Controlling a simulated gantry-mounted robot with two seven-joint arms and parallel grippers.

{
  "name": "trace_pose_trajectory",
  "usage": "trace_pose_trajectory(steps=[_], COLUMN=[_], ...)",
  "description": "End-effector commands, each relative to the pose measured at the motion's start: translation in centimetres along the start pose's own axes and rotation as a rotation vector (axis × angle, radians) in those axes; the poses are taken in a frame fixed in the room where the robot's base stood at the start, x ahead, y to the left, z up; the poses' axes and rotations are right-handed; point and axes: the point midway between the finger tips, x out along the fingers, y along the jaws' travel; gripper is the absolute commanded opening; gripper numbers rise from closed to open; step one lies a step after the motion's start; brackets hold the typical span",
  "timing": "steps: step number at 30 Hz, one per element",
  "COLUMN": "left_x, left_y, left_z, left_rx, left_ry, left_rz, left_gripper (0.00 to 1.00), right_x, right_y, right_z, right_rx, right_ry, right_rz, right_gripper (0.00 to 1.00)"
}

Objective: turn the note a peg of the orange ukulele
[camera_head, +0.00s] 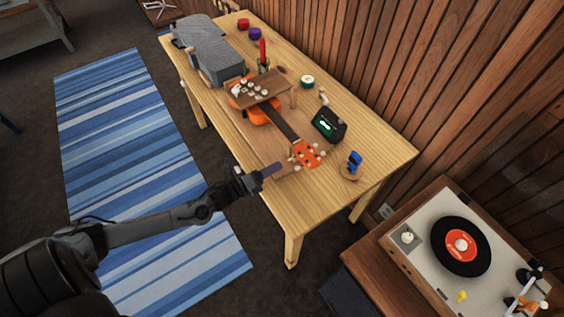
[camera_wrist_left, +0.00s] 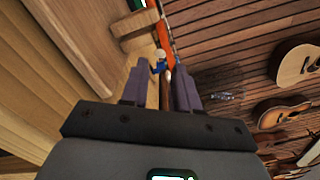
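The orange ukulele (camera_head: 264,113) lies on the wooden table with its headstock (camera_head: 307,154) toward the near end. Several pale pegs stick out from both headstock sides; I cannot tell by sight which is note A. My left gripper (camera_head: 274,169) is just left of the headstock, its fingers pointing at the near-side pegs. In the left wrist view the gripper (camera_wrist_left: 160,77) is open, with a gap between its purple fingers. The orange headstock (camera_wrist_left: 166,36) shows edge-on ahead, and a pale peg (camera_wrist_left: 168,76) appears in line with the gap; contact is unclear. My right gripper is not in view.
A dark tuner with a green screen (camera_head: 328,125) and a blue item on a small round base (camera_head: 354,163) stand near the headstock. A small wooden bench (camera_head: 262,88) straddles the ukulele body. A grey case (camera_head: 209,50) lies farther back. A turntable (camera_head: 455,245) stands at right.

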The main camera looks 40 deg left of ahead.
Motion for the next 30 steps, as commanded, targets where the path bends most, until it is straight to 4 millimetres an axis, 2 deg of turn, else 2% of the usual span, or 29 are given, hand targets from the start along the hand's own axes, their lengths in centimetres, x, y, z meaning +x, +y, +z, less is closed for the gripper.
trace_pose_trajectory(steps=[3,11,27,30], left_x=[-2.1,-4.8,-5.3,-5.6], left_y=[0.0,0.0,0.0,0.3], left_z=[0.0,0.0,0.0,-0.5], left_rx=[0.001,0.001,0.000,-0.009], left_ry=[0.002,0.000,0.000,0.001], left_rz=[0.002,0.000,-0.001,0.007], left_gripper=[0.30,0.30,0.30,0.30], right_x=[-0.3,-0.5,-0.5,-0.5], right_y=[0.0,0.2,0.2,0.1], right_z=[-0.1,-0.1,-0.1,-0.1], right_rx=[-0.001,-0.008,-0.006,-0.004], right_ry=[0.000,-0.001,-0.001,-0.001], right_rz=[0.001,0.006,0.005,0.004], right_gripper=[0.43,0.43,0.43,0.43])
